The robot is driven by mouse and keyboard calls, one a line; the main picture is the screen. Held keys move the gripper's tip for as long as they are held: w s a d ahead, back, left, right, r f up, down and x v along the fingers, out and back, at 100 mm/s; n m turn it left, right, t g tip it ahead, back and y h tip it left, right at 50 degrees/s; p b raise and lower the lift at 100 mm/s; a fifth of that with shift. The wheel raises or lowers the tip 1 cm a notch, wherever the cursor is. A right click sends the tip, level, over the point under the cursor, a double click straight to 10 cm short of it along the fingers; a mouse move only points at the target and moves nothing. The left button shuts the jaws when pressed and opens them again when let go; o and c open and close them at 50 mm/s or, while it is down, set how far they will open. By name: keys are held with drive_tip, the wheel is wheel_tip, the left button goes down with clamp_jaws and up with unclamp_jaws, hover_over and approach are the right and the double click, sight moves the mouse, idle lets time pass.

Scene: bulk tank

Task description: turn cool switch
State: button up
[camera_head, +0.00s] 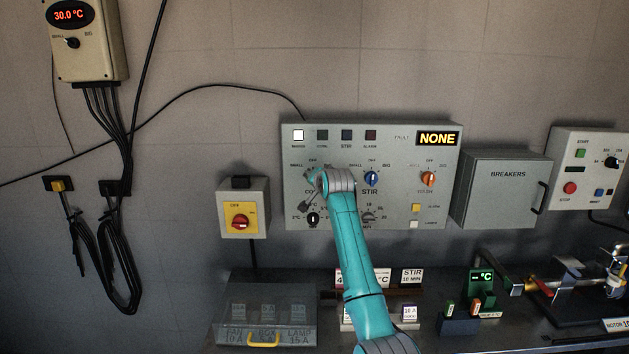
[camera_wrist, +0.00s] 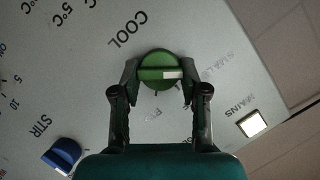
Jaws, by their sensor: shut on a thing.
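The cool switch is a green round knob (camera_wrist: 161,63) with a raised grip bar and a white mark, beside the word COOL in the wrist view. The white mark lies on the side toward the SMALL label. My gripper (camera_wrist: 159,80) has one finger on each side of the knob and is shut on it. In the head view my gripper (camera_head: 313,188) is at the left part of the grey control panel (camera_head: 436,150), and the knob is hidden behind it.
The blue stir knob (camera_head: 371,179) and orange knob (camera_head: 428,179) are to the right, a black dial (camera_head: 313,219) just below. A red-yellow isolator (camera_head: 241,221) is left, a breaker box (camera_head: 508,190) right.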

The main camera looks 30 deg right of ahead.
drive_tip(key=o, duration=1.1)
drive_tip(key=shift+o, duration=0.2)
drive_tip(key=shift+s, duration=0.1)
drive_tip(key=v, duration=1.1)
drive_tip(key=shift+s+a, duration=0.15)
drive_tip(key=shift+s, duration=0.2)
drive_tip(key=shift+r, duration=0.15)
